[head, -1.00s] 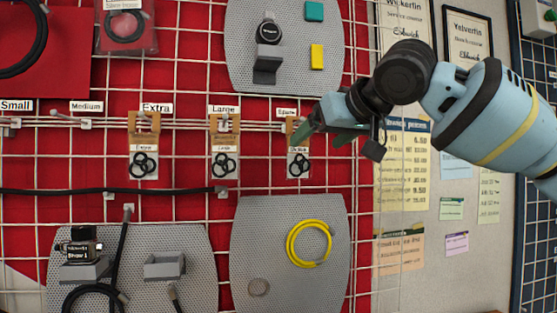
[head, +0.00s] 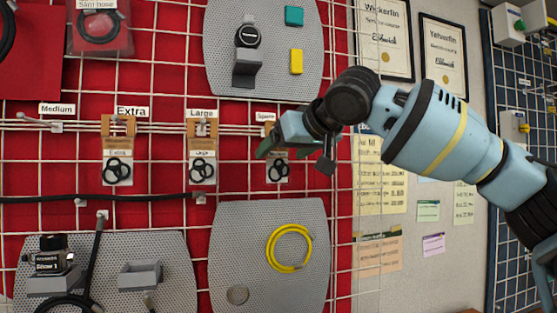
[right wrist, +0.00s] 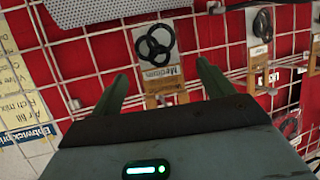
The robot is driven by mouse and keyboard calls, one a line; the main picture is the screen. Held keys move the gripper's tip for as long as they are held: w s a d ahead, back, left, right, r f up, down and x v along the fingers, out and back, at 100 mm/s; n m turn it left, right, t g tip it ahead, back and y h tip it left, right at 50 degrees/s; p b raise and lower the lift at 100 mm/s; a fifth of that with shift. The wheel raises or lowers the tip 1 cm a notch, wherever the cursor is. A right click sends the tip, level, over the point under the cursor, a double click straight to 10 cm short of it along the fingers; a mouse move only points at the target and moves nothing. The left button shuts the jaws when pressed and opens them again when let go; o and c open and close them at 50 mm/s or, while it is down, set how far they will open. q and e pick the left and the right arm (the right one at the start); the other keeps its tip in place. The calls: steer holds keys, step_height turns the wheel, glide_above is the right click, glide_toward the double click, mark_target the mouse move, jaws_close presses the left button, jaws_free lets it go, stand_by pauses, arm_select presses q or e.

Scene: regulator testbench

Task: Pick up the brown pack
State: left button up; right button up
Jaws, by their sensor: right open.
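Packs with brown tops and black rings hang in a row on the wall grid in the head view: one at left (head: 117,172), one in the middle (head: 202,170), one at right (head: 278,174). My right gripper (head: 282,151) is in front of the right pack and hides part of its brown top. In the right wrist view, my right gripper (right wrist: 162,70) is open, with a brown pack (right wrist: 155,48) showing upside down between and beyond its fingers. Its printed label seems to read Medium. I cannot tell that the fingers touch it. My left gripper is not in view.
A neighbouring brown pack (right wrist: 262,28) hangs beside it in the right wrist view. Grey perforated panels (head: 225,290) sit above and below the row, one with a yellow cable loop (head: 289,249). A black cable (head: 50,199) runs below the packs. Framed certificates (head: 443,58) hang at right.

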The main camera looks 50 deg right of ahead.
mark_target(281, 152)
steer(key=x, duration=0.3)
steer(key=shift+w, duration=0.2)
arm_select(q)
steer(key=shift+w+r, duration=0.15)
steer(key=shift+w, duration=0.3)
arm_select(e)
steer(key=shift+s, duration=0.1)
steer(key=c, duration=1.1)
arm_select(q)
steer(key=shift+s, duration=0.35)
arm_select(e)
steer(key=shift+o, duration=0.2)
steer(key=shift+r, duration=0.1)
